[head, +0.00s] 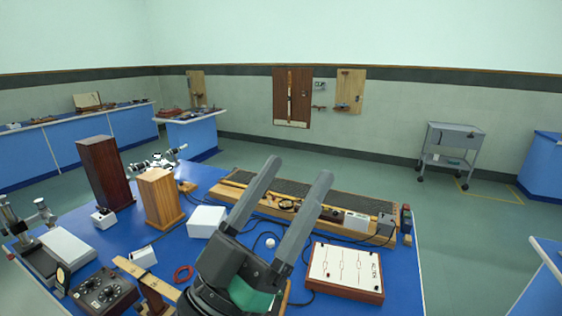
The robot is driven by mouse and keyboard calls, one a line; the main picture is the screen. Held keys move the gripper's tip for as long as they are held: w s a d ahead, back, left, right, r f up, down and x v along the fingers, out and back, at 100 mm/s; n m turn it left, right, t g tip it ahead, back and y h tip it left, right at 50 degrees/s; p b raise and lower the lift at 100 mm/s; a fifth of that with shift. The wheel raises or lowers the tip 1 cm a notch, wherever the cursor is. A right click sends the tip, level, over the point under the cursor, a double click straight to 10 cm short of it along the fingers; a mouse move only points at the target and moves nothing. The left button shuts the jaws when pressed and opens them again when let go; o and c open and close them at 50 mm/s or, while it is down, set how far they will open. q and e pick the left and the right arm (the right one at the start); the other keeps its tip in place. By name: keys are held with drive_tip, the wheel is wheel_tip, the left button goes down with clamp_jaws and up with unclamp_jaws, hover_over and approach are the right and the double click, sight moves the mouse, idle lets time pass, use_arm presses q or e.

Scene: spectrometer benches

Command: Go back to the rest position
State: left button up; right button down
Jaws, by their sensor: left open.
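My left gripper (291,207) shows large in the lower middle of the head view, over the blue bench (330,308). Its two long grey fingers are apart and point up and away. Nothing is seen between them. The fingers hide part of the long wooden optical bench (235,196) behind them. My right gripper is not in view.
A white panel box (345,268) is right of the gripper. A white box (207,221), a light wooden block (160,198) and a dark wooden box (105,172) stand left. A dark knobbed box (103,291) is front left.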

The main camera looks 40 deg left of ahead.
use_arm(q)
drive_tip(key=s+d+r+m+t+h+p, duration=0.1)
drive_tip(key=r+p, duration=1.4)
drive_tip(key=r, duration=0.4)
drive_tip(key=s+d+r+m+h+p, duration=0.1)
drive_tip(key=s+r+p, duration=0.1)
drive_tip(key=r+p, duration=1.3)
drive_tip(key=shift+s+r+t+h+p, duration=0.25)
drive_tip(key=shift+r+t+h+p, duration=0.15)
drive_tip(key=shift+r, duration=1.75)
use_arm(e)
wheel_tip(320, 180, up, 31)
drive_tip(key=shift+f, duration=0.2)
